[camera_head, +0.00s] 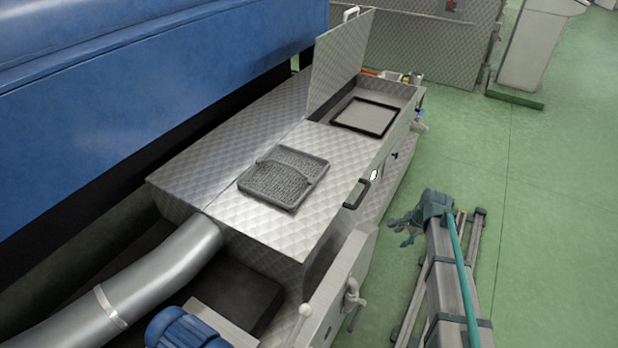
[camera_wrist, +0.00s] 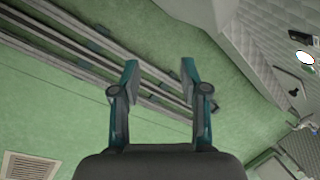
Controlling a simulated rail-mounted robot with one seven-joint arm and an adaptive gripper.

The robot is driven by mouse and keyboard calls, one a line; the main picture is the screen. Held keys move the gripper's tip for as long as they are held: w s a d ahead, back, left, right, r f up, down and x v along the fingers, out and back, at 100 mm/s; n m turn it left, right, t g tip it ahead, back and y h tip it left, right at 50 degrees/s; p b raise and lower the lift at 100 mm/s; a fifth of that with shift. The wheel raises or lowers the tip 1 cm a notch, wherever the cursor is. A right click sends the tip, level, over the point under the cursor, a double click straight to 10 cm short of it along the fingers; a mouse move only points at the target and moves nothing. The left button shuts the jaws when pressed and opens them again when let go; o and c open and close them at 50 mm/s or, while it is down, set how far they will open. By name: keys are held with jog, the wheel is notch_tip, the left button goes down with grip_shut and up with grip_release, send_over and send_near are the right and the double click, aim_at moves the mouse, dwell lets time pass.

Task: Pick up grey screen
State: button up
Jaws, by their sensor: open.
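The grey screen (camera_head: 283,177) is a shallow rectangular tray-like piece with a meshed face and a raised rim. It lies flat on the quilted metal top of the machine in the head view. My gripper (camera_head: 404,227) is to the right of the machine and apart from the screen, over the green floor. In the wrist view my gripper (camera_wrist: 160,75) shows two teal fingers spread apart with nothing between them. The screen does not show in the wrist view.
The metal machine (camera_head: 200,180) has a raised lid (camera_head: 339,62) beside a black-framed opening (camera_head: 366,116). A black handle (camera_head: 357,194) juts from its side. A blue housing (camera_head: 150,90) stands behind, a silver pipe (camera_head: 150,275) at lower left. Green floor (camera_head: 560,220) is open at right.

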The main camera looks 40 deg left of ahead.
aim_at(284, 163)
jog(key=w+a+r+m, duration=0.1)
jog(key=a+r, duration=0.2)
jog(key=a, duration=0.5)
jog(key=w+a+r+m+y, duration=0.1)
jog(key=a+r+m, duration=0.1)
jog(key=a, duration=0.6)
jog(key=w+a+r+m+y, duration=0.1)
jog(key=w+a+r, duration=0.1)
jog(key=a, duration=0.6)
jog(key=shift+a+r, duration=0.2)
jog(key=shift+r, duration=0.6)
jog(key=s+a+r+m, duration=0.1)
jog(key=a+r, duration=0.1)
jog(key=a, duration=0.4)
jog(key=s+a+r+m+g+y, duration=0.1)
jog(key=a+r+m, duration=0.1)
jog(key=a, duration=0.4)
jog(key=s+a+r+m, duration=0.1)
jog(key=s+a+r, duration=0.1)
jog(key=a+r, duration=0.2)
jog(key=shift+a+y, duration=0.3)
jog(key=shift+a, duration=1.15)
jog(key=shift+a+f, duration=0.1)
jog(key=shift+a, duration=0.2)
jog(key=x, duration=1)
jog(key=shift+s+a, duration=0.1)
grip_shut()
